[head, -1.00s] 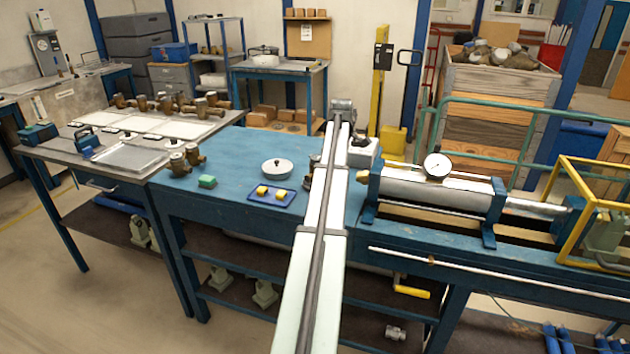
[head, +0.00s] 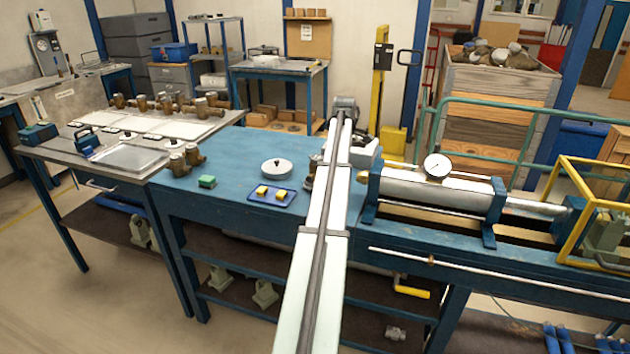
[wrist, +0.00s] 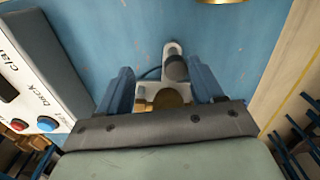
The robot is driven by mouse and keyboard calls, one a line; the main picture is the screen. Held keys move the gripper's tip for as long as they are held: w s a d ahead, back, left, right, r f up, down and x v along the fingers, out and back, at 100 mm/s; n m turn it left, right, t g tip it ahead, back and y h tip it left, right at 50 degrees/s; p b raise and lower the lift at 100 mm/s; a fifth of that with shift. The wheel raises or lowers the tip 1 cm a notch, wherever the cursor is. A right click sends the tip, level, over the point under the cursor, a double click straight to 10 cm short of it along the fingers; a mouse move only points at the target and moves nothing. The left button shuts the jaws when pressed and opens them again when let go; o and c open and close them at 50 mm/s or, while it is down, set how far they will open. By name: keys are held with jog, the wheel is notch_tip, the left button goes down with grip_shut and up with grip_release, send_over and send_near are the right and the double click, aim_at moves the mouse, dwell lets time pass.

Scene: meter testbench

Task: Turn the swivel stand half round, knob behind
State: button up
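In the wrist view my gripper (wrist: 162,70) is over the blue bench top with its two blue fingers spread apart. Between and just beyond the fingers is what looks like the swivel stand (wrist: 173,50): a pale arm with a grey round knob, pointing away from the gripper. A round brass part and a pale base lie nearer, between the fingers. The palm hides the near side of the stand. I see no clear contact with the fingers. In the head view my arm hides the gripper and the stand.
A pale control box with red and blue buttons (wrist: 47,124) stands close left of the gripper in the wrist view. In the head view, a white round dish (head: 277,168), blue tray (head: 271,197) and green block (head: 207,182) lie left; a gauge cylinder (head: 430,190) lies right.

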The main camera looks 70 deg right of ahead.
jog(key=shift+d, duration=0.6)
jog(key=shift+w+d, duration=0.2)
jog(key=shift+d, duration=0.55)
jog(key=shift+w+d, duration=0.3)
jog(key=shift+d, duration=0.2)
jog(key=o, duration=0.4)
jog(key=shift+o, duration=0.2)
